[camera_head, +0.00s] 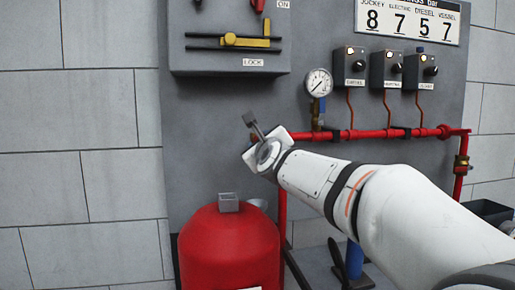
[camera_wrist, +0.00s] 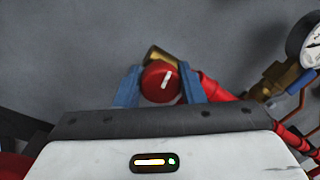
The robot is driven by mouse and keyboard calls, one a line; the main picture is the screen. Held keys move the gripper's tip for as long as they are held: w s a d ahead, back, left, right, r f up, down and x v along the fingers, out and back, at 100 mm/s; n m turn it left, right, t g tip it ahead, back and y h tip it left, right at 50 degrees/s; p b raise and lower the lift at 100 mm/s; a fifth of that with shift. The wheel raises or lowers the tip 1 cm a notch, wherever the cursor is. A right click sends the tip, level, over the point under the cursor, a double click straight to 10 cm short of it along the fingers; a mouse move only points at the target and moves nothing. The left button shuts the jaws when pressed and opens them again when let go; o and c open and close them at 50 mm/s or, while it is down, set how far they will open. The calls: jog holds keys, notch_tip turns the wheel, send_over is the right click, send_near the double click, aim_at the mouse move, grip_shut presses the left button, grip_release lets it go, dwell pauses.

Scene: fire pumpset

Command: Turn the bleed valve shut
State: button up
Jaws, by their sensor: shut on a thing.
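In the wrist view, the bleed valve shows as a round red knob (camera_wrist: 157,86) with a white line on its face. The line leans slightly right of upright. A brass fitting (camera_wrist: 158,58) shows behind the knob. My gripper (camera_wrist: 160,84) is shut on the knob, one blue finger on each side. In the head view, the wrist end of my arm (camera_head: 268,152) is at the left end of the red pipe, in front of the grey panel. It hides the knob and my fingertips there.
A red pipe (camera_head: 365,134) runs right along the panel. A pressure gauge (camera_head: 319,83) with a blue-handled brass valve stands above it. Several small switch boxes (camera_head: 387,69) hang higher up. A red vessel (camera_head: 229,250) stands below my wrist. A lock bar panel (camera_head: 230,42) is above.

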jog(key=shift+f+m, duration=0.2)
jog(key=shift+m, duration=0.9)
jog(key=o, duration=0.8)
jog(key=shift+c, duration=0.2)
jog(key=shift+o, duration=1.1)
jog(key=shift+r, duration=0.1)
jog(key=v, duration=0.7)
jog(key=shift+s, duration=0.4)
jog(key=shift+d+r, duration=0.1)
